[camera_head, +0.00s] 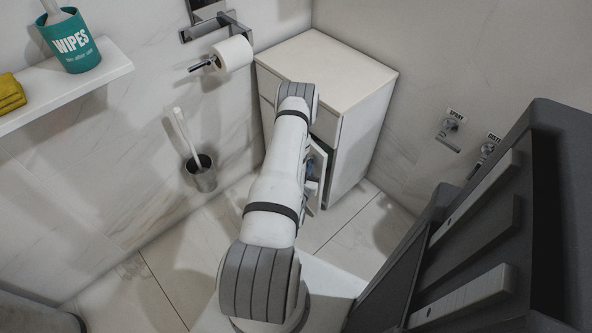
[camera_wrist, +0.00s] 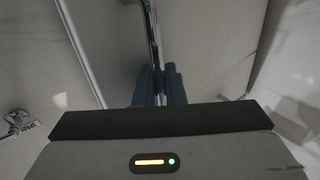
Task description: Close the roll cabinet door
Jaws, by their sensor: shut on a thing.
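The white roll cabinet (camera_head: 362,140) stands in the corner. Its lower door (camera_head: 319,158) is swung partly open, mostly hidden behind my arm in the head view. In the wrist view the door (camera_wrist: 205,50) runs up the picture, with its thin edge between my fingers. My gripper (camera_wrist: 159,78) is shut on the door's edge, one dark blue finger on each side. In the head view only a small part of my gripper shows beside the door, below the cabinet top. The cabinet's inside is mostly hidden.
A toilet paper roll (camera_head: 233,53) on a wall holder is left of the cabinet. A toilet brush in a metal cup (camera_head: 201,172) is below it. Wall valves (camera_head: 450,126) are at the right. Tiled floor (camera_head: 345,222) in front of the cabinet is clear.

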